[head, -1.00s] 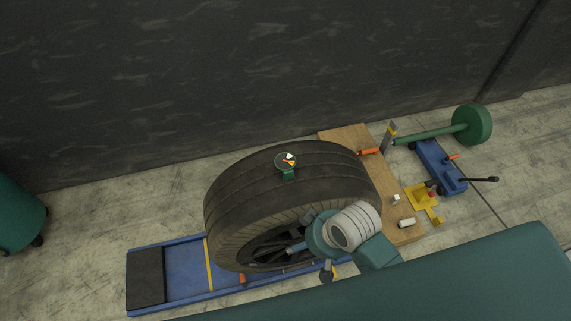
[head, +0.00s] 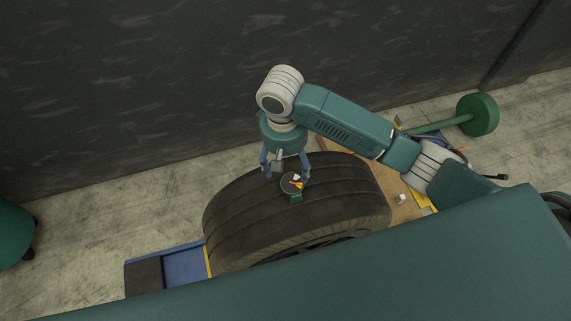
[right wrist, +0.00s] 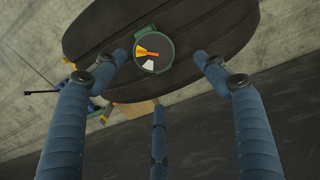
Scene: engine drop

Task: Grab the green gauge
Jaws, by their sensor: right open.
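The green gauge (head: 291,184), with a round dial and an orange and white face, sits on top of the black tire (head: 240,220). My right gripper (head: 287,174) hangs over the tire top with its fingers spread, just behind and above the gauge. In the right wrist view the gauge (right wrist: 152,56) lies ahead of the open fingers (right wrist: 165,60), between their tips in the picture. I cannot tell whether any finger touches it. My left gripper is not in view.
The tire rests on a blue creeper (head: 185,265). A wooden board (head: 400,203) with small parts lies to the right. A green disc on a bar (head: 478,114) stands farther right. A dark wall (head: 130,90) is behind, and a green bin (head: 12,230) is at left.

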